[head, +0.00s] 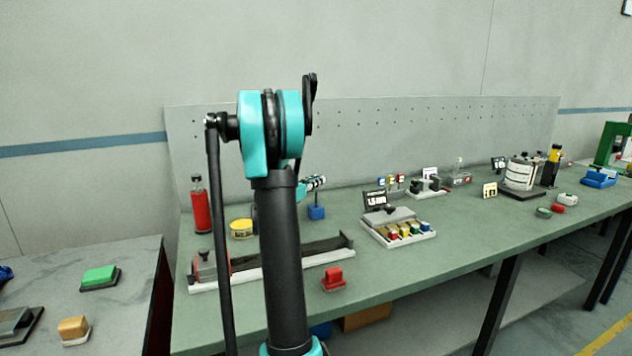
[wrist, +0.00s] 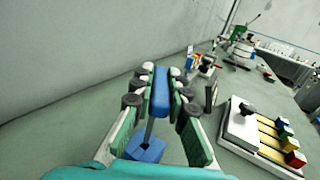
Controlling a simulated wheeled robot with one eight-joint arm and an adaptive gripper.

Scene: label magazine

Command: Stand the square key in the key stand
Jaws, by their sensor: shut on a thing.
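In the wrist view my gripper (wrist: 162,78) is shut on a blue bar-shaped handle, which I take to be the square key (wrist: 160,95). A thin grey shaft runs from the handle down towards a blue block, which looks like the key stand (wrist: 146,149). The shaft's lower end meets the block in the picture; I cannot tell whether it is in the block or just in front. In the head view the stand (head: 316,212) is on the green bench, with my gripper (head: 316,183) just above it. My arm hides part of this area.
A white tray (head: 418,241) with several coloured blocks and a dark sign is right of the stand. A red block (head: 333,279) lies nearer the front edge. A yellow tin (head: 241,229) and red cylinder (head: 200,210) are left. A perforated panel (head: 400,130) rises behind.

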